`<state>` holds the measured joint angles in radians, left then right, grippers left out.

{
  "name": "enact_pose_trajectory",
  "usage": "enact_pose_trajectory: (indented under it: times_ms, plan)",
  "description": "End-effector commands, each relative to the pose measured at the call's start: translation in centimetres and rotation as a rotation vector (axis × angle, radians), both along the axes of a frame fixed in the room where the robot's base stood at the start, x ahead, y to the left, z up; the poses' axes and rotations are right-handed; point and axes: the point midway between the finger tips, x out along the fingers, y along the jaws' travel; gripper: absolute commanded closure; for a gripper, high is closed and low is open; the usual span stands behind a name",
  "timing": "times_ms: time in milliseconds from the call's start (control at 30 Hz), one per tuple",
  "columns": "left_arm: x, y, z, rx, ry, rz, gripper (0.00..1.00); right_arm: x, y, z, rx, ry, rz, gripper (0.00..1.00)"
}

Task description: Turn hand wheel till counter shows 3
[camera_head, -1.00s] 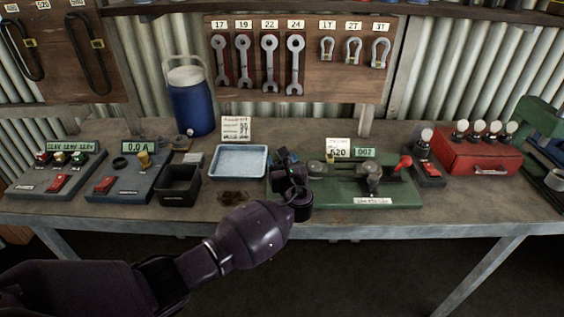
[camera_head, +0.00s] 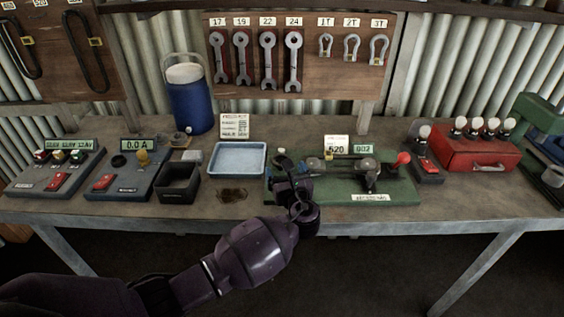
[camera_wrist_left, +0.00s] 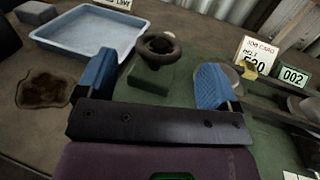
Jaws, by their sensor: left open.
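The hand wheel (camera_wrist_left: 158,46) is a small dark ring on a green block, seen in the left wrist view. In the head view my left gripper hides most or all of it. The counter (camera_head: 363,149) reads 002; it also shows in the left wrist view (camera_wrist_left: 292,76). My left gripper (camera_head: 284,168) is over the left end of the green base plate (camera_head: 400,188). In the left wrist view its blue-padded fingers (camera_wrist_left: 155,72) are open and empty, with the wheel in the gap just ahead of them. My right gripper is not in view.
A blue-white tray (camera_head: 237,160) and a black bin (camera_head: 178,184) stand to the left. A dark stain (camera_head: 232,195) lies on the bench in front of the tray.

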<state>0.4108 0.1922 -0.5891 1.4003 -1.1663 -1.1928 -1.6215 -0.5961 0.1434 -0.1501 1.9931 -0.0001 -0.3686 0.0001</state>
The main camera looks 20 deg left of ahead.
Motion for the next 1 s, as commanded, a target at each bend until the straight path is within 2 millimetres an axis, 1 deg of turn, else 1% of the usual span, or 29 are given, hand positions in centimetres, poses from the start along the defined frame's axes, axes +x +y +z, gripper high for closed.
enact_pose_trajectory:
  times_ms: [33, 133, 333, 500, 1000]
  plan:
    - [-0.9, -0.5, -0.1, -0.003, 0.001, -0.001, 0.14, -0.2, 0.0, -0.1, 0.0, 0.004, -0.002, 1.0]
    - [-2.2, -1.4, 0.0, -0.002, 0.001, -0.001, 0.14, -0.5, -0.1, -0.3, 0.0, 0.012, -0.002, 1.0]
    - [-3.9, -2.4, 0.0, -0.001, -0.001, 0.0, 0.14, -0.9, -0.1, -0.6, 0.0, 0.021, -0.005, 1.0]
    - [-4.4, -2.6, 0.0, 0.001, -0.001, 0.001, 0.14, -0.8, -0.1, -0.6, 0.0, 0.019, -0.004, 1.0]
    - [-4.3, -2.6, 0.0, 0.001, -0.001, 0.0, 0.14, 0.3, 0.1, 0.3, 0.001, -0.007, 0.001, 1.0]
